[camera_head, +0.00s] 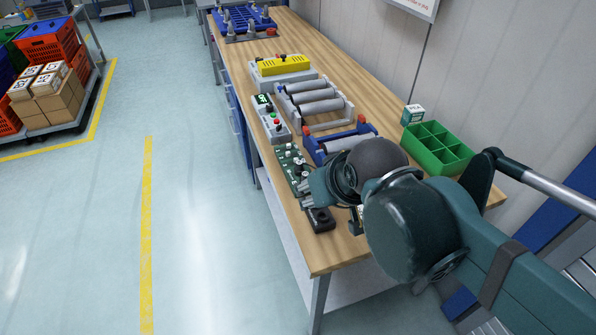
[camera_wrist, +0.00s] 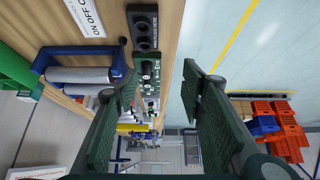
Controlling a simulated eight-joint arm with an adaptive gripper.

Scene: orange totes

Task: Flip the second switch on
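A green board (camera_head: 291,167) with several small switches or knobs lies along the left edge of the wooden bench. It also shows in the wrist view (camera_wrist: 150,104), partly behind my left finger. The parts are too small to tell which is the second switch or how it is set. My gripper (camera_head: 308,194) is over the near end of the board in the head view and hides part of it. In the wrist view my gripper (camera_wrist: 160,90) has its two fingers wide apart, with nothing between them. I cannot tell its exact height above the board.
A grey control box (camera_head: 270,121), blue-ended roller frame (camera_head: 341,141) and green divided tray (camera_head: 438,150) stand nearby. Open floor lies left of the bench.

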